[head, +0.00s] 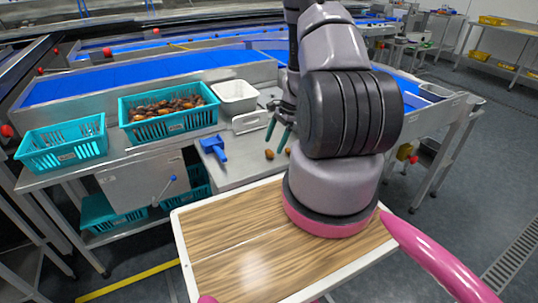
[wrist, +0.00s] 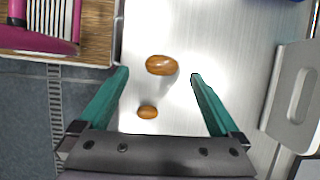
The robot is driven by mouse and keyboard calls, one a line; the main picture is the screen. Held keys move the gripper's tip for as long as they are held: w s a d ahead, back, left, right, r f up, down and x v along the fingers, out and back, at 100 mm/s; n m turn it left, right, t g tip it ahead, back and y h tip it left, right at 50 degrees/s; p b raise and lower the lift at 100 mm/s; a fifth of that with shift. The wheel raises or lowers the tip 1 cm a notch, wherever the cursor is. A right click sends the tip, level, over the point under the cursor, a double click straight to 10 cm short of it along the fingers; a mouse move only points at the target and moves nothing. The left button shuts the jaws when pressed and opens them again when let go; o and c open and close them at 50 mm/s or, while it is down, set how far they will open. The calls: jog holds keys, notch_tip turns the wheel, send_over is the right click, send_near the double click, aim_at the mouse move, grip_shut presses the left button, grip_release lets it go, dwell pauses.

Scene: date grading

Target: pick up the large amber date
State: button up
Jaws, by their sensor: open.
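The large amber date (wrist: 161,65) lies on the bare steel table top in the wrist view. A smaller amber-brown date (wrist: 148,112) lies just below it in that view. In the head view the large date (head: 269,154) is left of the small one (head: 288,151), which is partly hidden by my arm. My gripper (wrist: 159,75) is open, with a teal finger on either side of the large date in the wrist picture. In the head view my gripper (head: 278,135) hangs above the table, with nothing between its fingers.
A blue scoop-like tool (head: 215,149) and a grey device (head: 250,121) sit near the dates. Behind are a teal crate of dates (head: 126,131), an emptier teal crate (head: 105,143) and a white bin (head: 253,97). A wood-topped tray (head: 195,242) is in front.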

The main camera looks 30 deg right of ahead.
aim_at(269, 153)
jog(key=x, duration=0.4)
jog(key=shift+w+f, duration=0.15)
jog(key=shift+w, duration=0.05)
jog(key=c, duration=0.9)
